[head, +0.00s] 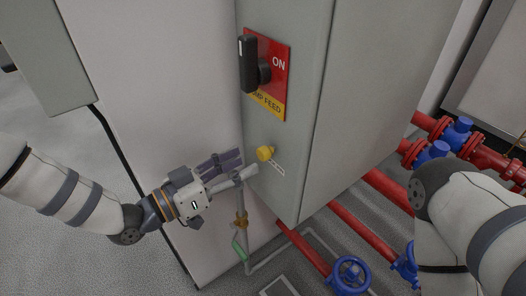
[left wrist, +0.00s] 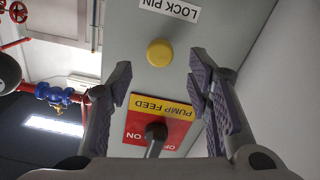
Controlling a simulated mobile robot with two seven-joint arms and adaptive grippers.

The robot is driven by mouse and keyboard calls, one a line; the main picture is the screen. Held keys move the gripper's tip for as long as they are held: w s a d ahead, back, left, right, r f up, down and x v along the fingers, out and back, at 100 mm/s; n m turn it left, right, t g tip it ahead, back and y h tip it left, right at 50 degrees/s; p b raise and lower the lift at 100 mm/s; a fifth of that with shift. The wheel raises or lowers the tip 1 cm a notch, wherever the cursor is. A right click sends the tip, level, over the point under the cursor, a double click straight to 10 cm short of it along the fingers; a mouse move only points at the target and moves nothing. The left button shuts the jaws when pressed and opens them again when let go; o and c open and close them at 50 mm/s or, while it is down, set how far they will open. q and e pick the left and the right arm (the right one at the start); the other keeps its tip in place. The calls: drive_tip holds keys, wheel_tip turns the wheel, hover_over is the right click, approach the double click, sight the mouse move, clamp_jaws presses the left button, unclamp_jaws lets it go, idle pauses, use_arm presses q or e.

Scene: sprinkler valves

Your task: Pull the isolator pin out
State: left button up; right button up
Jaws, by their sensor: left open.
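The isolator pin shows as a round yellow knob (head: 265,153) on the front of the grey cabinet, below the switch plate. It also shows in the left wrist view (left wrist: 160,53), next to a white LOCK PIN label (left wrist: 172,9). My left gripper (head: 246,164) is open and empty, just left of the knob and a little below it in the head view. In the left wrist view its fingers (left wrist: 160,80) stand apart on either side of the knob's line, with the knob beyond the tips. I cannot tell the exact gap. My right gripper is out of view.
A black rotary switch handle (head: 249,65) stands out from the red and yellow PUMP FEED plate (head: 280,58) above the knob. A thin grey pipe with a brass valve (head: 241,221) runs below my left gripper. Red pipes with blue valves (head: 349,275) lie to the right.

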sight(260, 155)
use_arm(q)
drive_tip(key=x, duration=0.6)
drive_tip(key=shift+w+d+f, duration=0.1)
drive_tip(key=shift+w+d, duration=0.05)
drive_tip(key=shift+d, duration=0.1)
clamp_jaws()
